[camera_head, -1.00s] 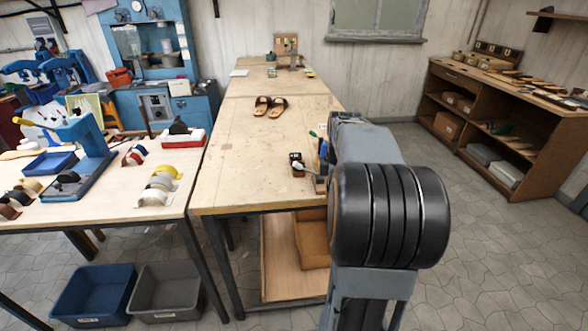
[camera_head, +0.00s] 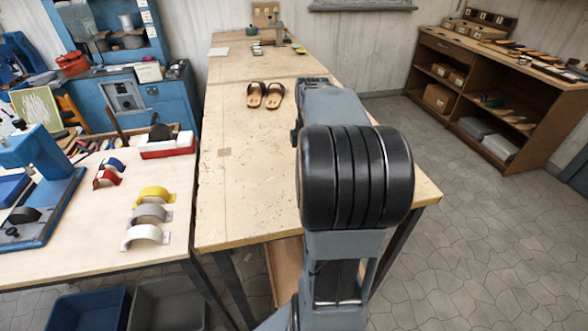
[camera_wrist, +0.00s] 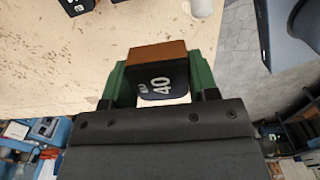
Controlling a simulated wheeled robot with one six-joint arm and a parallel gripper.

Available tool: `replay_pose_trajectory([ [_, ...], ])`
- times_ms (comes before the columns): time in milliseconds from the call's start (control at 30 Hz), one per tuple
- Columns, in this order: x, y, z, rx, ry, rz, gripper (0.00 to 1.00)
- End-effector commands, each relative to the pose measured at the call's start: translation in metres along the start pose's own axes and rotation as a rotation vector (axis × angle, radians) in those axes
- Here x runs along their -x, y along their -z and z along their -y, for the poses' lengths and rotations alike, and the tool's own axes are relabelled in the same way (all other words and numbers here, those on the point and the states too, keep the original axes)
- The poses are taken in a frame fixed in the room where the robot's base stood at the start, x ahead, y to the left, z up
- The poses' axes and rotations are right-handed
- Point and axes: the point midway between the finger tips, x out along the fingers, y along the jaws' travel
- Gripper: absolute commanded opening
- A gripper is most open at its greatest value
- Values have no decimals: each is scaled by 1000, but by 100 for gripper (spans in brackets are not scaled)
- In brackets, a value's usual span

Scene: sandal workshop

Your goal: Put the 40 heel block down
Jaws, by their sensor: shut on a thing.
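The 40 heel block (camera_wrist: 163,80) shows in the wrist view, black with a brown end and a white "40" on its face. My gripper (camera_wrist: 160,68) is shut on it, with a green finger on each side. The light wooden table top (camera_wrist: 60,60) lies behind the block. I cannot tell whether the block touches it. In the head view my arm hides the gripper and the block. Another dark block with white marks (camera_wrist: 76,6) is partly in view at the top of the wrist view.
A pair of sandals (camera_head: 275,96) lies on the long wooden table (camera_head: 240,180). The table's middle left is clear. A side table (camera_head: 90,245) holds colored arched pieces (camera_head: 150,213) and a blue press (camera_head: 45,165). A brown shelf unit (camera_head: 450,90) stands at the right.

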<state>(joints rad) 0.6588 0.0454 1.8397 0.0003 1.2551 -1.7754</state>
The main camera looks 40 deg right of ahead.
Motion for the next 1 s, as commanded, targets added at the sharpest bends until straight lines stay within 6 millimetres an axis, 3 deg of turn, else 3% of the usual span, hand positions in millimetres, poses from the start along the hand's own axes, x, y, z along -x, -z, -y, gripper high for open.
replay_pose_trajectory([
  [367,-35,51,-66,2,6,-1,27],
  [500,-61,65,-83,0,6,0,27],
  [700,-84,77,-98,1,2,0,27],
  [1000,-96,83,-105,0,2,0,27],
])
